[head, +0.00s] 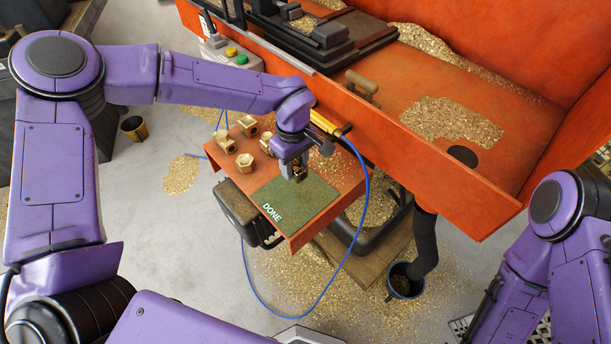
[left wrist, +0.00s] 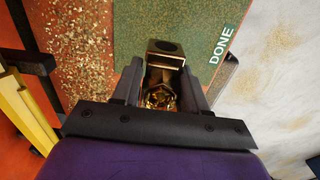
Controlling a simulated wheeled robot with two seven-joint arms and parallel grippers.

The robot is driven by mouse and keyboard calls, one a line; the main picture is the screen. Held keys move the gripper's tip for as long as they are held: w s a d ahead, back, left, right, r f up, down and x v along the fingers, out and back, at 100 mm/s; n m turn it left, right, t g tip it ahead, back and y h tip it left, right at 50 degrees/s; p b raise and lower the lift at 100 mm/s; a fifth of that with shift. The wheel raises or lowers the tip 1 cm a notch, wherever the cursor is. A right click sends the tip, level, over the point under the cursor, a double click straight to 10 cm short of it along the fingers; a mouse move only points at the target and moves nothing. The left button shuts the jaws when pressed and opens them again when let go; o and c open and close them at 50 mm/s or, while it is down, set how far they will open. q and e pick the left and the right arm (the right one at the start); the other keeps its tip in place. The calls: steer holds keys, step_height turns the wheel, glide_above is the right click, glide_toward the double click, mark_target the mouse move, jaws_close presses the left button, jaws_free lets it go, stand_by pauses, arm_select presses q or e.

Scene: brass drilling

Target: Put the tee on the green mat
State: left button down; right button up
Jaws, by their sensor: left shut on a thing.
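The green mat (head: 296,205), marked DONE, lies on the front end of an orange shelf. My left gripper (head: 293,170) is over the mat's back edge, pointing down. In the left wrist view its fingers (left wrist: 159,95) are shut on a brass tee (left wrist: 165,55), whose dark round opening faces the camera. The mat (left wrist: 190,22) shows beyond the tee there. I cannot tell whether the tee touches the mat. My right arm shows at the right, but its gripper is out of view.
Several brass fittings (head: 245,162) stand on the orange shelf (head: 325,175) behind and left of the mat. A yellow tool with a blue hose (head: 365,185) hangs beside the gripper. The large orange tray (head: 440,165) rises at the back right. The rest of the mat is clear.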

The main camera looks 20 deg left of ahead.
mark_target(304, 189)
arm_select(q)
steer(key=shift+w+d+f, duration=0.1)
steer(key=shift+d+f, duration=0.4)
steer(key=shift+d, duration=0.05)
steer(key=shift+s+d+f, duration=0.3)
steer(key=shift+s+d, duration=0.1)
steer(key=shift+s, duration=0.1)
steer(key=f, duration=0.2)
steer(key=w+f, duration=0.1)
steer(key=f, duration=0.1)
steer(key=shift+d+p, duration=0.3)
steer(key=shift+p, duration=0.05)
steer(key=shift+f, duration=0.15)
steer(key=shift+s+a, duration=0.1)
steer(key=shift+s, duration=0.1)
steer(key=c, duration=0.6)
jaws_free()
steer(key=shift+w+f, duration=0.1)
arm_select(e)
steer(key=shift+s+a+r, duration=0.1)
steer(key=shift+s+r, duration=0.4)
steer(key=shift+r, duration=0.05)
